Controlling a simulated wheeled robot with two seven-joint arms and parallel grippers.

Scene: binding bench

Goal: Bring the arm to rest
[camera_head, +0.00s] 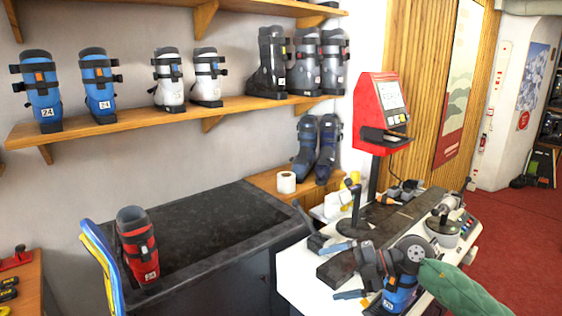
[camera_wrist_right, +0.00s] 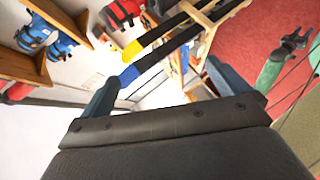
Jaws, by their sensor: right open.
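My right arm comes in from the lower right with a green sleeve (camera_head: 455,285). My right gripper (camera_head: 326,268) is over the front of the white bench, its two fingers spread apart with nothing visible between them. In the right wrist view the right gripper's (camera_wrist_right: 162,88) blue-grey fingers stand wide apart at either side, with open space between them. A blue boot (camera_head: 400,294) shows just below the right wrist, partly hidden by it; I cannot tell whether they touch. My left gripper is not in view.
A red boot (camera_head: 137,248) stands on the dark counter (camera_head: 215,235). The white bench (camera_head: 303,290) carries tools and a red terminal (camera_head: 381,112) on a post. Several boots line the wooden shelf (camera_head: 150,119). A white roll (camera_head: 286,183) sits behind. Red floor (camera_head: 520,225) is clear at right.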

